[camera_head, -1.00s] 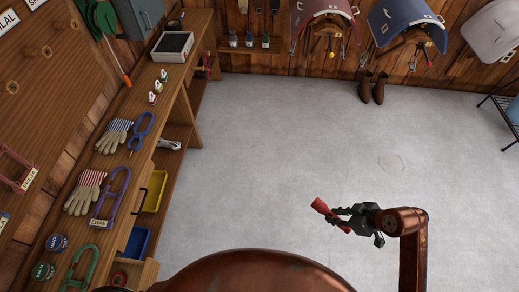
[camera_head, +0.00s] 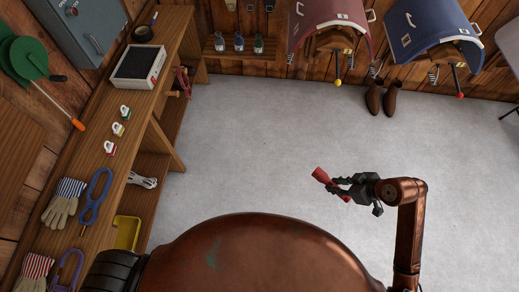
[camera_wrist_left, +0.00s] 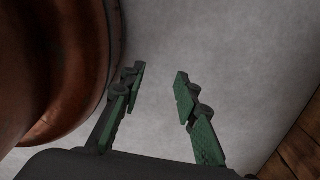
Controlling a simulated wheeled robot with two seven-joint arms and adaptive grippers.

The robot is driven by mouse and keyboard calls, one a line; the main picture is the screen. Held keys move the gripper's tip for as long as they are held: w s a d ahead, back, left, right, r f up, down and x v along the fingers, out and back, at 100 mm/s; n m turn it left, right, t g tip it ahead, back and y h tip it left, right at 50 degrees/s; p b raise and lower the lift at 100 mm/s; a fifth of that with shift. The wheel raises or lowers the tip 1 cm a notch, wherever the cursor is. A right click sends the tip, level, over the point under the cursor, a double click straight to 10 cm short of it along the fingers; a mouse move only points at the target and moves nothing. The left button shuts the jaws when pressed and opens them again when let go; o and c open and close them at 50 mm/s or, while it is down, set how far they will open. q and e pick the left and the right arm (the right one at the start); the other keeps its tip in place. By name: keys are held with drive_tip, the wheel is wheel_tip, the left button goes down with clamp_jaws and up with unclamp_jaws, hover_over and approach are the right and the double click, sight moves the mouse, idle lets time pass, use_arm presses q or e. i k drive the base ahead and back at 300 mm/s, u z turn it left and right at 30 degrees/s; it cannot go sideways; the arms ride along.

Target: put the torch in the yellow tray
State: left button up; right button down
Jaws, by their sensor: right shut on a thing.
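The red torch (camera_head: 331,184) is held in my right gripper (camera_head: 343,188), above the open floor in the head view. The gripper is shut around its middle, and both red ends stick out. The yellow tray (camera_head: 127,233) is on the lower shelf of the wooden bench at the left; part of it is hidden by the bench top and my own body. My left gripper (camera_wrist_left: 158,95) shows in the left wrist view, open and empty, with bare grey floor beyond its fingers.
The wooden bench (camera_head: 146,103) runs along the left, with gloves (camera_head: 64,204), a blue clip (camera_head: 95,197) and a white-sided box (camera_head: 139,67) on top. A coiled pale rope (camera_head: 143,180) lies on its shelf. Boots (camera_head: 382,97) stand by the back wall. The middle floor is clear.

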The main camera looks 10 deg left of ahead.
sight(124, 242)
drive_tip(key=i, duration=0.8)
drive_tip(key=u, duration=3.55)
